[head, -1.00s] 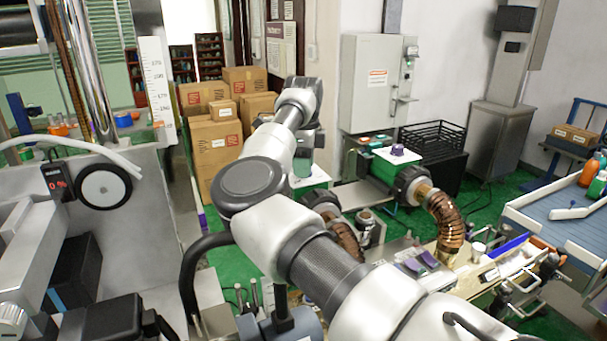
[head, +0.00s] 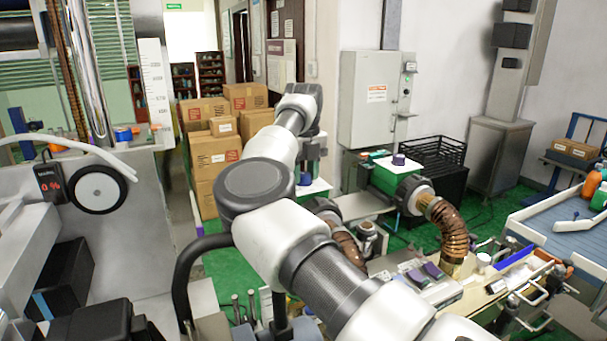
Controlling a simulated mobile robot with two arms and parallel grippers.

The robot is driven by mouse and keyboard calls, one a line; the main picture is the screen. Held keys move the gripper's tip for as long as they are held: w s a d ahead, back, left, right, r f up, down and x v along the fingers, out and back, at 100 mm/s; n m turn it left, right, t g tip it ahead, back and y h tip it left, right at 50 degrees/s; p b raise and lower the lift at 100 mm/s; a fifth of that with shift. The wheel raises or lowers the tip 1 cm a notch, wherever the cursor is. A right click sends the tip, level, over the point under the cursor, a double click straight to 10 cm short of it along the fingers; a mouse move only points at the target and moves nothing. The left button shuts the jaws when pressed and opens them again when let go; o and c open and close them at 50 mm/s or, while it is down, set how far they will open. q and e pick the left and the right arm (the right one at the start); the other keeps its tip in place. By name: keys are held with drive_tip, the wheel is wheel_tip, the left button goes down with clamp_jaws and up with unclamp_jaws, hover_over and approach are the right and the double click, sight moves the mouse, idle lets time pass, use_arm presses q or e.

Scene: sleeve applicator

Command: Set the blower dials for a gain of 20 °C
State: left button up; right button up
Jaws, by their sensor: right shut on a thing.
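Two green blowers with white tops stand side by side in the head view. The right blower (head: 382,181) carries a dark blue dial (head: 398,159) on its top plate; its setting is too small to read. The left blower (head: 314,188) is mostly behind my right arm. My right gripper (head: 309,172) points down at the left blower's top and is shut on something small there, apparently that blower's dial. The fingertips and the held piece are largely hidden by the wrist. My left gripper is not in view.
Brown ribbed hoses (head: 449,230) curve down from the blower nozzles to the bench (head: 475,302). A grey electrical cabinet (head: 370,98) and black crate (head: 434,151) stand behind. Cardboard boxes (head: 216,160) are stacked back left. A blue-topped table (head: 562,238) stands right.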

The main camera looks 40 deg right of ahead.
drive_tip(key=m, duration=0.4)
drive_tip(key=shift+r+m, duration=0.2)
drive_tip(key=shift+m, duration=0.2)
drive_tip(key=m, duration=0.4)
drive_tip(key=shift+p, duration=0.35)
drive_tip(key=m, duration=0.5)
drive_tip(key=shift+p, duration=0.3)
drive_tip(key=m, duration=0.4)
drive_tip(key=shift+m, duration=0.3)
drive_tip(key=m+p, duration=0.1)
drive_tip(key=m, duration=0.2)
drive_tip(key=shift+m, duration=0.3)
drive_tip(key=m, duration=0.4)
drive_tip(key=shift+r+p, duration=0.1)
drive_tip(key=shift+p, duration=0.2)
drive_tip(key=m, duration=0.5)
drive_tip(key=shift+m+p, duration=0.4)
drive_tip(key=shift+m, duration=1.4)
